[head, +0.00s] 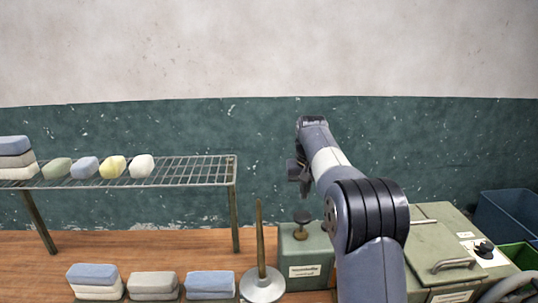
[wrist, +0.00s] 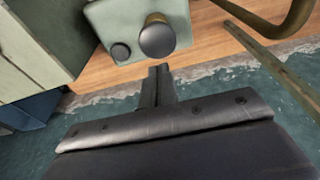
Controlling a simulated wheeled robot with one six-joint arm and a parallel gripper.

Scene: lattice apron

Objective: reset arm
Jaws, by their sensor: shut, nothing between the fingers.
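My arm rises at the right of centre in the head view, its wrist bent over at the top. My gripper (head: 304,187) hangs in front of the dark green wall band, above the small green box with a black knob. In the wrist view my gripper (wrist: 160,71) has its dark fingers together, with nothing between them. Their tips appear just below the black knob (wrist: 157,38) in the picture; the gap between them cannot be judged.
A wire rack (head: 200,170) holds soap-like blocks at left. Stacked blocks (head: 93,280) and a spike on a round base (head: 262,284) stand on the wooden table. The green knobbed box (head: 306,262), a larger green chest (head: 440,257) and a blue bin (head: 508,215) are right.

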